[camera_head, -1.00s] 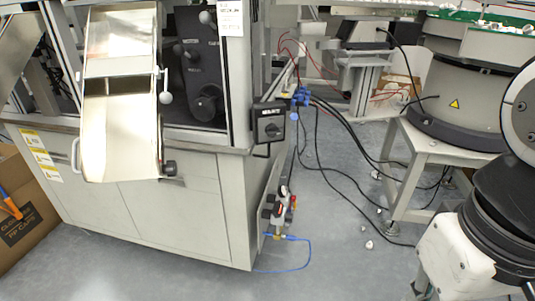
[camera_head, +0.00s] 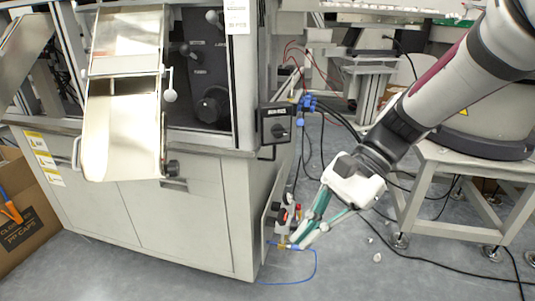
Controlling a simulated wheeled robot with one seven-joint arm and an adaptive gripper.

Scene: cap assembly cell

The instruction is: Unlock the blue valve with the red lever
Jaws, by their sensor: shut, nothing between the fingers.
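A small valve and regulator assembly (camera_head: 283,216) is mounted low on the right side of the grey machine cabinet. It has grey and dark parts, with a small red part (camera_head: 297,211) on its right that may be the red lever. At its lower end are a yellow fitting and a blue piece (camera_head: 274,243), too small to identify surely as the blue valve. My gripper (camera_head: 302,241) has teal fingers, shut and empty. It points down and left, just right of the assembly, and overlaps its right edge in view. I cannot tell whether it touches.
A blue tube (camera_head: 316,268) curves over the floor below the assembly. Black hoses hang behind my arm from blue fittings (camera_head: 308,102). A metal stand (camera_head: 412,192) is at right. A black switch box (camera_head: 274,125) sticks out above. The floor in front is open.

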